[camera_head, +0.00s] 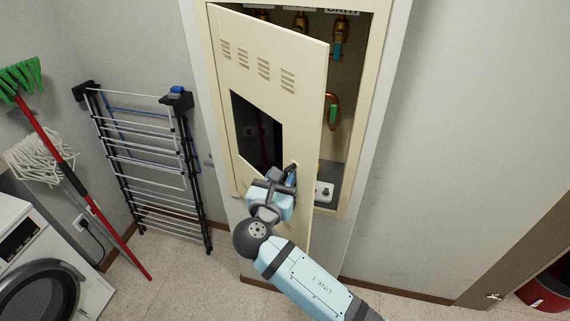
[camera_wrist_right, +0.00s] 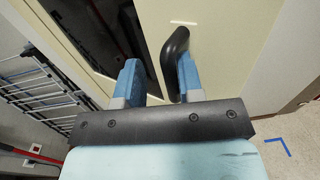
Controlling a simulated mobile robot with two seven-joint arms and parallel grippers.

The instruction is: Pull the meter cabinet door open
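The cream meter cabinet door (camera_head: 303,105) stands partly open in the head view, its free edge swung out on the right. It has slotted vents and a dark window (camera_head: 257,130). The cabinet (camera_head: 358,150) shows behind its free edge. My right gripper (camera_head: 287,177) is at the lower door near the free edge. In the wrist view, its blue fingers (camera_wrist_right: 158,80) are apart. The black door handle (camera_wrist_right: 172,62) lies between them, close against the right finger, with a gap to the left finger. Contact is unclear. My left gripper is not in view.
Inside the cabinet are brass valves (camera_head: 341,27) and a pipe with a green part (camera_head: 333,113). A drying rack (camera_head: 150,150), a red-handled broom (camera_head: 85,195), a mop (camera_head: 40,157) and a washing machine (camera_head: 40,270) stand left. Bare wall lies right.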

